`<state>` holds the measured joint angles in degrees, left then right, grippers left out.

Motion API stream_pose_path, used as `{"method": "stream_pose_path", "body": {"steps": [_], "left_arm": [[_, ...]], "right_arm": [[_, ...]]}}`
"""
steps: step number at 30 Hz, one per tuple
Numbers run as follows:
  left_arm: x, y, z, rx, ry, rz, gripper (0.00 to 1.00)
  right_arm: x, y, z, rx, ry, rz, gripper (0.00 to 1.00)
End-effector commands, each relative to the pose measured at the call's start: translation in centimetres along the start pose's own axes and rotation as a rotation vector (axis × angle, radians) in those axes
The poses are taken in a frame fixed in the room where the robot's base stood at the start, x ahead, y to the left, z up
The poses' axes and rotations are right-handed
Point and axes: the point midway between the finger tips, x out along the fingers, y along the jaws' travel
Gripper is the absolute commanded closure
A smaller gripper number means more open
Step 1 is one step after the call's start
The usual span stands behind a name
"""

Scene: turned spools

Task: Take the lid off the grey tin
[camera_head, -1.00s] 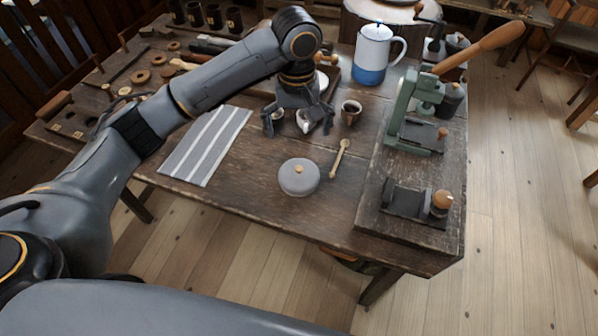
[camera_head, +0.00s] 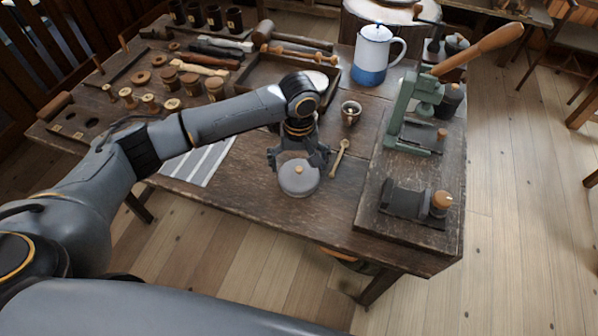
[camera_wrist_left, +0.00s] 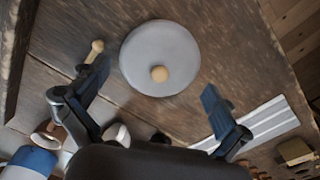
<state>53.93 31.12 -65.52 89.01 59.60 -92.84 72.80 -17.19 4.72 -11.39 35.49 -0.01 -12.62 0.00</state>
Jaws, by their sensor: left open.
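The grey tin (camera_head: 299,184) stands on the table near its front edge, with its lid (camera_head: 298,172) on top and a small wooden knob (camera_head: 299,170) in the lid's middle. In the left wrist view the round lid (camera_wrist_left: 140,50) and knob (camera_wrist_left: 160,74) show from above, lying ahead of and between the fingers. My left gripper (camera_head: 299,160) is open and empty, just behind and above the tin in the head view. Its fingers also show spread apart in the left wrist view (camera_wrist_left: 150,95). The lid hides most of the tin there. My right gripper is not in view.
A wooden spoon (camera_head: 340,157) lies just right of the tin, with a small cup (camera_head: 350,112) behind it. A striped cloth (camera_head: 205,163) lies to the left. A green press (camera_head: 415,115) stands on a raised board at right. The table in front of the tin is clear.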

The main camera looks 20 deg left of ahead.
Motion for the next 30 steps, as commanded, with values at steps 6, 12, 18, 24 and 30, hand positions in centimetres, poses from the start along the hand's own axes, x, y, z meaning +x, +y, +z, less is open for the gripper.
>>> {"method": "stream_pose_path", "body": {"steps": [6, 12, 18, 24, 30], "left_arm": [[1.22, -0.01, 0.01, 0.001, 0.0, 0.001, 0.0], [1.19, -0.01, 0.01, 0.001, 0.0, 0.0, 0.12], [1.17, -0.01, 0.01, 0.001, 0.0, 0.0, 0.53], [1.32, -0.05, 0.08, 0.001, -0.002, -0.001, 0.81], [1.53, -0.11, 0.21, 0.001, -0.005, -0.004, 0.82]], "right_arm": [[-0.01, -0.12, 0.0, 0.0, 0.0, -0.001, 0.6], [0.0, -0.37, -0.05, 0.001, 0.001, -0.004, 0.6], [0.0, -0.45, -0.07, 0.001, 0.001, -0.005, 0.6], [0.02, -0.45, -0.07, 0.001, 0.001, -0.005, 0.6], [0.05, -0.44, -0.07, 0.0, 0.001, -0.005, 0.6]]}}
